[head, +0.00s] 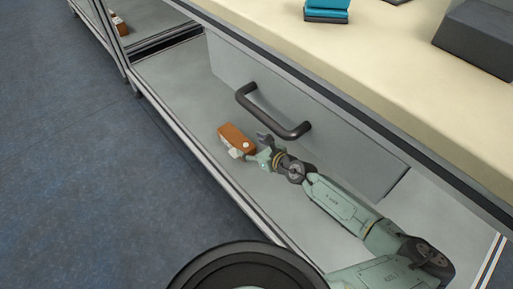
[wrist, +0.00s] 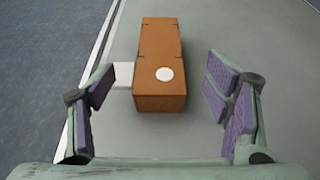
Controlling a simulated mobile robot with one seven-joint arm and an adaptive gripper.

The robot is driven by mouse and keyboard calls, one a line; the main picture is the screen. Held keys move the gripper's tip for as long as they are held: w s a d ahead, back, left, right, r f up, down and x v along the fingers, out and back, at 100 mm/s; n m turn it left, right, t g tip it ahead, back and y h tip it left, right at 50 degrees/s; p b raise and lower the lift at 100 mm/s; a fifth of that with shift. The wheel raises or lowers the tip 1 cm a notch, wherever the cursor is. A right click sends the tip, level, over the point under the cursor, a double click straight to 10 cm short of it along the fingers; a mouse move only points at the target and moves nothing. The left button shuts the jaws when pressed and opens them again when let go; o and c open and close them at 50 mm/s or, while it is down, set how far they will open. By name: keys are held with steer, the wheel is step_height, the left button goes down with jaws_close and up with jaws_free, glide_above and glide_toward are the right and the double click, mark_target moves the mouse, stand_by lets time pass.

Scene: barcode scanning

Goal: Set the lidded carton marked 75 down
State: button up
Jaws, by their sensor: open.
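A brown box-shaped carton (head: 237,138) lies on the grey lower shelf below the drawer in the head view. In the wrist view the carton (wrist: 160,60) shows a round white spot on its near part and a white flap or label at its left side. No number is readable on it. My gripper (head: 256,149) is at the carton's near right end in the head view. In the wrist view my gripper (wrist: 160,103) has its purple-padded fingers spread wide, with gaps on both sides of the carton's near end.
The grey lower shelf (head: 190,80) has free room left of the carton, with a raised metal edge along the floor side. A drawer front with a dark handle (head: 272,115) stands close behind my arm. The cream tabletop (head: 400,60) overhangs above.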

steer(key=shift+v, duration=1.45)
steer(key=shift+a, duration=0.1)
